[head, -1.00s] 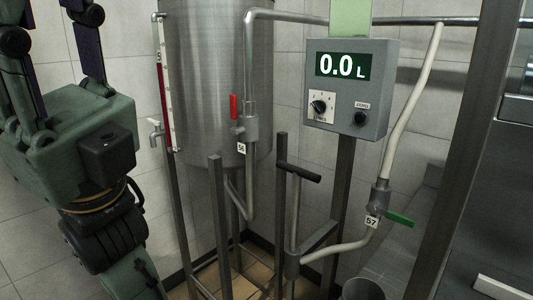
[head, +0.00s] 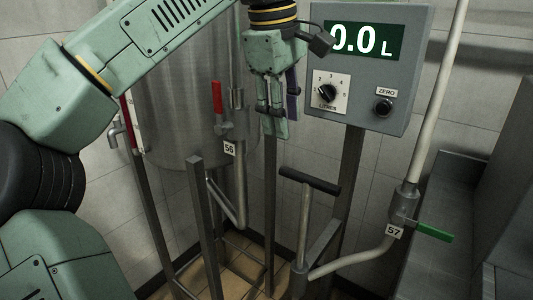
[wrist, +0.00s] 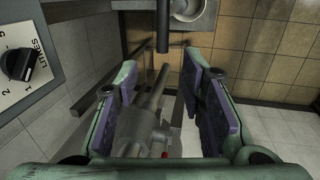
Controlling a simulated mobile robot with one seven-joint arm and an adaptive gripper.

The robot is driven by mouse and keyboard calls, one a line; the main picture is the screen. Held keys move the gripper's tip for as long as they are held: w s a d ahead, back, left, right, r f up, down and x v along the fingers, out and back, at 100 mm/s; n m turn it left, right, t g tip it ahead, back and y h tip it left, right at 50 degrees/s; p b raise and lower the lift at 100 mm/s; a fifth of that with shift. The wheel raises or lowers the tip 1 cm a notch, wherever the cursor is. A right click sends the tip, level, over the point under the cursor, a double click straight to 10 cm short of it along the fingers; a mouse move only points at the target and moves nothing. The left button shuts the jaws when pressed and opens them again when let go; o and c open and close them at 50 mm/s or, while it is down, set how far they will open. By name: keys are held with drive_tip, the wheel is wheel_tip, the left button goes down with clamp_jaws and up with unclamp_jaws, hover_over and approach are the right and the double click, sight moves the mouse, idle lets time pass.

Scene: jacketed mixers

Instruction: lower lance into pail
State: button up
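The lance appears to be the steel tube (head: 305,222) standing upright with a black crossbar handle (head: 310,180), its foot joined to a pale hose. The handle also shows as a dark bar at the top middle of the wrist view (wrist: 162,25). My gripper (head: 272,132) points down, above and left of the handle, apart from it. Its purple-padded fingers (wrist: 170,100) are spread with nothing held. A round grey vessel, which looks like the pail (wrist: 192,20), is partly in view at the top of the wrist view; the head view does not show it.
A steel tank (head: 185,105) with red-handled valve 56 (head: 217,97) stands behind my arm. A meter box (head: 362,68) reading 0.0 L is right of my gripper. Green-handled valve 57 (head: 434,232) sits on the pale hose (head: 352,258). Grey posts (head: 205,225) stand around the lance.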

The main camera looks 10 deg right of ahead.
sight(287, 169)
drive_tip(key=x, duration=1)
drive_tip(key=shift+a+f, duration=0.2)
drive_tip(key=shift+f, duration=0.2)
drive_tip(key=shift+c, duration=0.5)
clamp_jaws()
